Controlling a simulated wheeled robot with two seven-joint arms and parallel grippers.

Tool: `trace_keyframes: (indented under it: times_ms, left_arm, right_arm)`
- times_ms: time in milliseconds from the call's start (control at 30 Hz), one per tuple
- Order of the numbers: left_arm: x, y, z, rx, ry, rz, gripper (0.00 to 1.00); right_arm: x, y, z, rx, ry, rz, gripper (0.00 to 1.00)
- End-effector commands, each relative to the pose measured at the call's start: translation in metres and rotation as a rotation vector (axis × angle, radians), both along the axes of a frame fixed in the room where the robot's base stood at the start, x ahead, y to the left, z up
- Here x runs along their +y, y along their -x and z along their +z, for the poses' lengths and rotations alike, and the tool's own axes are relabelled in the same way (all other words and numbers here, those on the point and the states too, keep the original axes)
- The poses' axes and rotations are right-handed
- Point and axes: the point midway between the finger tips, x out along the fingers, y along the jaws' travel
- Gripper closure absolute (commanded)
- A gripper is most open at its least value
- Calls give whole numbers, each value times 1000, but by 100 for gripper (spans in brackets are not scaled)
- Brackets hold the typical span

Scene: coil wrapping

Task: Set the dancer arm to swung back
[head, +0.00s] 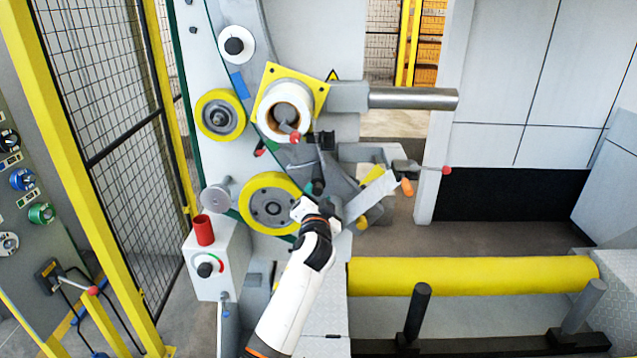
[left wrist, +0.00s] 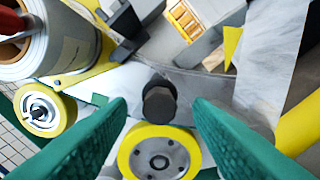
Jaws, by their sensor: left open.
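A dark knob (head: 318,187) stands out from a grey plate (head: 345,185) in the middle of the machine; I take it to be the dancer arm's handle, but cannot tell the arm's setting. In the left wrist view the knob (left wrist: 159,100) is black and six-sided, between and beyond my green fingertips, with gaps on both sides. My left gripper (head: 322,203) is open and empty, just below the knob in the head view. A yellow-rimmed roller (head: 270,203) lies left of it and shows below the knob in the wrist view (left wrist: 160,155). My right gripper is not in view.
A white roll (head: 285,104) with a red-tipped lever sits above, beside a second yellow-rimmed roller (head: 220,117). A red-knobbed lever (head: 430,170) juts out at right. A control box (head: 215,262) stands lower left. A long yellow roller (head: 470,276) lies lower right.

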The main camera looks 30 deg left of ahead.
Motion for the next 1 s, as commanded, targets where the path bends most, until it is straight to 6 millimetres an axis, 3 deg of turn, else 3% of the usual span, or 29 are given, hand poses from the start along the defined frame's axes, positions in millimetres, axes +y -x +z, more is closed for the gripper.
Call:
trace_keyframes:
  times_ms: [100, 300, 733, 767, 1000]
  left_arm:
    - [12, -20, 2, 1, -1, 1, 53]
    - [25, -41, 1, 1, -1, 0, 53]
    - [30, -49, -1, 1, 0, -1, 53]
    - [30, -49, -1, 1, 0, -1, 55]
    - [30, -49, -1, 1, 0, -1, 94]
  right_arm:
    - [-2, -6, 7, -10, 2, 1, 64]
    - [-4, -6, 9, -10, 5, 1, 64]
    - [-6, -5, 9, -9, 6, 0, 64]
    - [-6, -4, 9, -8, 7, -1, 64]
    - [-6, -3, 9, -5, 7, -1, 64]
